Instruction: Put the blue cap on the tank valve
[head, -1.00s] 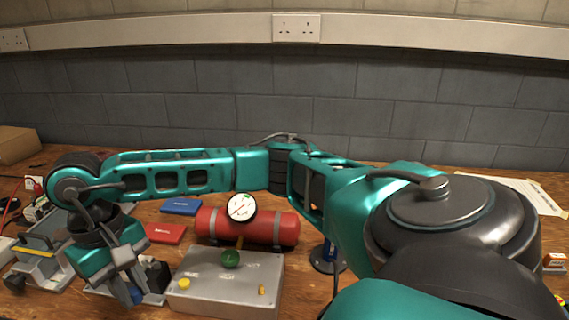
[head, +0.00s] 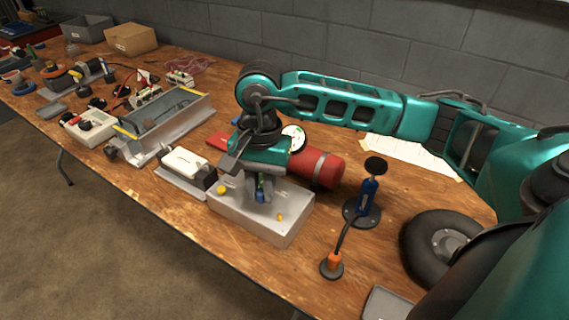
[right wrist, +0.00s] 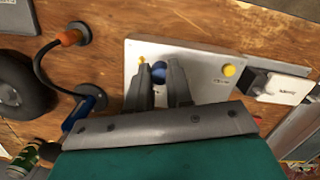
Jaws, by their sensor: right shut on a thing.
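My right gripper (head: 260,186) points down over the grey box (head: 290,225), shut on the blue cap (head: 260,196). In the right wrist view the blue cap (right wrist: 158,72) shows between the fingertips (right wrist: 163,84), over the box top (right wrist: 205,60). I cannot tell whether the cap touches anything below. The red tank (head: 320,170) lies behind the box, with a white dial gauge (head: 294,136) partly covered by my gripper. The tank valve is not clearly visible behind my gripper. My left gripper is not in view.
The box top bears a yellow cap (head: 222,189) and a small brass pin (head: 280,217). A white device (head: 188,166) stands left of the box. A blue pump-like tool (head: 368,190), an orange-ended cable (head: 334,262) and a black wheel (head: 440,240) stand right.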

